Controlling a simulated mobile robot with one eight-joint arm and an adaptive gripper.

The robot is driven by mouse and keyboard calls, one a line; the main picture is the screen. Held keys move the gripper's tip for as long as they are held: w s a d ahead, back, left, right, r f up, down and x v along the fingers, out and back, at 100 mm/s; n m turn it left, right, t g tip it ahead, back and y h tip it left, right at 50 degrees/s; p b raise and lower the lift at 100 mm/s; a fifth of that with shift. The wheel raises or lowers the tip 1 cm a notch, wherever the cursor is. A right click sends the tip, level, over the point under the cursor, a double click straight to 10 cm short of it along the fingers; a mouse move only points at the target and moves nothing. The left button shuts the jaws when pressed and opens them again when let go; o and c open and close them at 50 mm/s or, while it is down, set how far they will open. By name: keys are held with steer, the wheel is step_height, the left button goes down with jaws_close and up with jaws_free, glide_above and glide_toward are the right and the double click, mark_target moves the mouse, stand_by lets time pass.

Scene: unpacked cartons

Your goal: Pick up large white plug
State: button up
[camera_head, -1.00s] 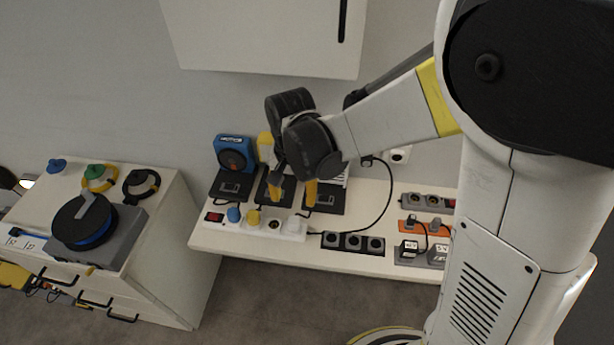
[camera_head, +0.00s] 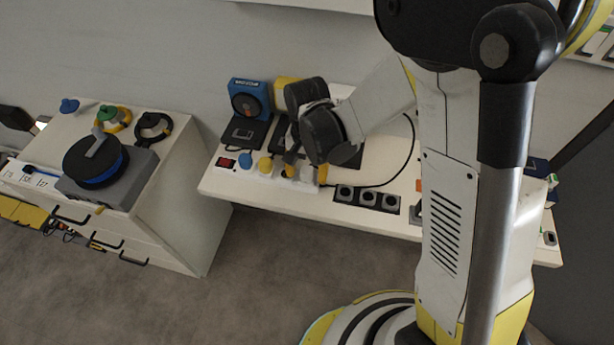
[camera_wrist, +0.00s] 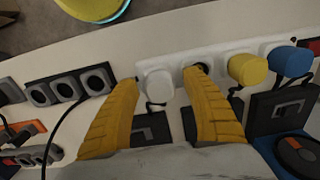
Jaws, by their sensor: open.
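The large white plug (camera_wrist: 158,86) is a round white cap in the white power strip (camera_wrist: 228,50), with a dark cord below it in the wrist view. My gripper (camera_wrist: 160,79) is open, with one yellow finger on each side of the plug. A gap shows between each finger and the plug. The right finger's tip lies by a free socket (camera_wrist: 197,70) of the strip. In the head view my gripper (camera_head: 306,174) is over the right end of the strip (camera_head: 238,172), and my wrist partly hides that end.
A yellow plug (camera_wrist: 247,69) and a blue plug (camera_wrist: 291,62) sit in the same strip, right of my fingers in the wrist view. A black triple socket (camera_head: 367,198) stands to the right in the head view. A blue device (camera_head: 249,98) stands behind.

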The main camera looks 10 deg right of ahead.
mark_target(310, 172)
steer(key=shift+r, duration=0.1)
jaws_close()
steer(key=shift+r+p, duration=0.4)
steer(key=shift+r, duration=0.15)
steer(key=r, duration=0.1)
steer(key=r+p, duration=0.2)
steer(key=r, duration=0.1)
steer(key=shift+s+d, duration=0.35)
steer(key=shift+d, duration=0.05)
steer(key=s+d+r+p, duration=0.3)
steer(key=s+d+r, duration=0.3)
steer(key=s+d, duration=0.1)
steer(key=shift+d, duration=0.45)
steer(key=shift+f, duration=0.1)
